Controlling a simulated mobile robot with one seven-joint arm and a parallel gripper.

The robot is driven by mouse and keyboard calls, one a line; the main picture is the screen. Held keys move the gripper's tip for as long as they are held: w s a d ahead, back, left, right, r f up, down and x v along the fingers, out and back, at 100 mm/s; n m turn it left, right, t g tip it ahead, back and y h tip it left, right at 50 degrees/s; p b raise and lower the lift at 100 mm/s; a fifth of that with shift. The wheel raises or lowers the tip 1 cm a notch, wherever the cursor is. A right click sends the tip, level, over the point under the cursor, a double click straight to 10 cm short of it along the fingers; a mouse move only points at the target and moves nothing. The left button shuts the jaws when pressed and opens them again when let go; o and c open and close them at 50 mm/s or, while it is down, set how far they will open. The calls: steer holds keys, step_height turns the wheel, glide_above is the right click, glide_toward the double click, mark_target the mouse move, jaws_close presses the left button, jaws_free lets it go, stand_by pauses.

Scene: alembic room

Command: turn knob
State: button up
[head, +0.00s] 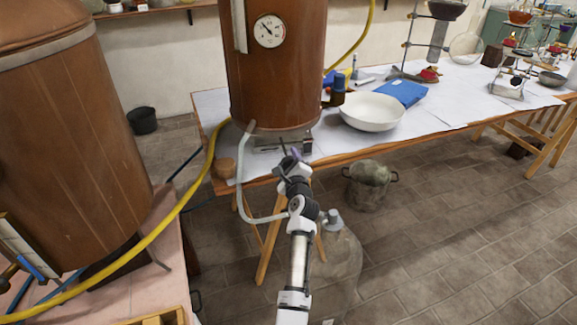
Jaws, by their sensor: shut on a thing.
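My gripper (289,158) is at the front of a metal burner-like unit (268,143) under the middle copper vessel (275,75). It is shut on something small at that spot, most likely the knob. The knob itself is hidden by the fingers or too small to make out, so its angle cannot be told. The copper vessel carries a round white dial gauge (270,31).
A pale tube (240,180) hangs left of my arm. A glass bottle (340,262) and a metal pot (369,186) stand on the floor. A large copper vessel (65,140) fills the left.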

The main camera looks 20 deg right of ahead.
steer(key=n+b, duration=0.3)
steer(key=n, duration=0.2)
steer(key=shift+f+n+b, duration=0.15)
steer(key=shift+n+b, duration=0.15)
steer(key=n+b, duration=0.4)
steer(key=n, duration=0.1)
steer(key=shift+n, duration=0.3)
steer(key=n+b, duration=0.4)
steer(key=n, duration=0.1)
steer(key=n+b, duration=0.3)
steer(key=n, duration=0.2)
steer(key=shift+n, duration=0.4)
steer(key=o, duration=1)
